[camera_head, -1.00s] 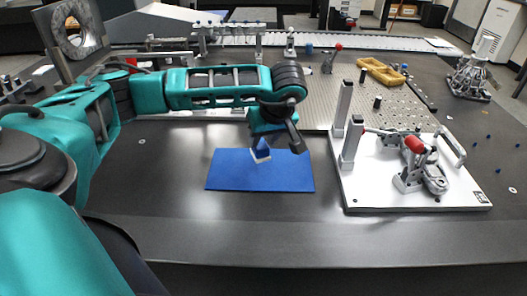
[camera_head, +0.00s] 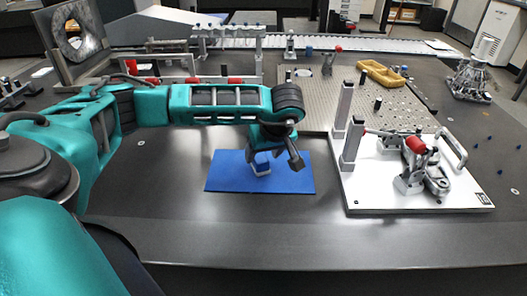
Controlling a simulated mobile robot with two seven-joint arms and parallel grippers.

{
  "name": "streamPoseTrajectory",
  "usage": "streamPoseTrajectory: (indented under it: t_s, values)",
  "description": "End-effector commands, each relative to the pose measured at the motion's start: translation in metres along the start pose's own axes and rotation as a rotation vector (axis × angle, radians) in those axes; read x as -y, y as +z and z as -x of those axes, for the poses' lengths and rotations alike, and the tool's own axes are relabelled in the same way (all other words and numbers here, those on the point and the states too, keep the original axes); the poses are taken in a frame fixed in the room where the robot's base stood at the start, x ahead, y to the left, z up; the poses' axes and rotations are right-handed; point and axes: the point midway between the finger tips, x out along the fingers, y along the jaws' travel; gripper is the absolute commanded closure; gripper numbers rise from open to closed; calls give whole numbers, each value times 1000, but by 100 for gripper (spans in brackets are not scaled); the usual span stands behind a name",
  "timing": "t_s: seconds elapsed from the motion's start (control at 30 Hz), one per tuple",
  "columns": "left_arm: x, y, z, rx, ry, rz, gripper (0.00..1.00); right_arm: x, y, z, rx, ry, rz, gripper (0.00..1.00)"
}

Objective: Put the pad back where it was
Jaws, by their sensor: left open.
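A small block (camera_head: 261,170), blue above with a pale lower edge, sits at the middle of a flat blue mat (camera_head: 225,178) on the dark table. I take this block to be the pad, though I cannot be sure. My left gripper (camera_head: 261,162) points down over the mat, open, with its fingers at the block's upper part. The fingers partly hide the block, and I cannot tell whether they touch it. My right gripper is not in view.
A white fixture plate (camera_head: 400,200) with upright grey posts and a red-handled clamp (camera_head: 416,145) stands right of the mat. A perforated plate (camera_head: 330,100) with a yellow tray (camera_head: 381,73) lies behind. The dark table (camera_head: 260,225) in front is clear.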

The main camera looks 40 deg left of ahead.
Motion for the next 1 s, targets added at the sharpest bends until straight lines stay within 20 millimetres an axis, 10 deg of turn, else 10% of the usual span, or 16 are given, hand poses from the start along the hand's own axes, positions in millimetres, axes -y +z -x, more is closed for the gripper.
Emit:
streamPoseTrajectory:
  t_s: [0.27,0.7,1.0]
  values:
    - [0,-2,11,-1,3,0,38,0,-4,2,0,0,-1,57]
    - [-1,-2,100,-1,5,0,38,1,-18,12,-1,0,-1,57]
    - [0,-1,122,0,1,0,38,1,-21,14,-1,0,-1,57]
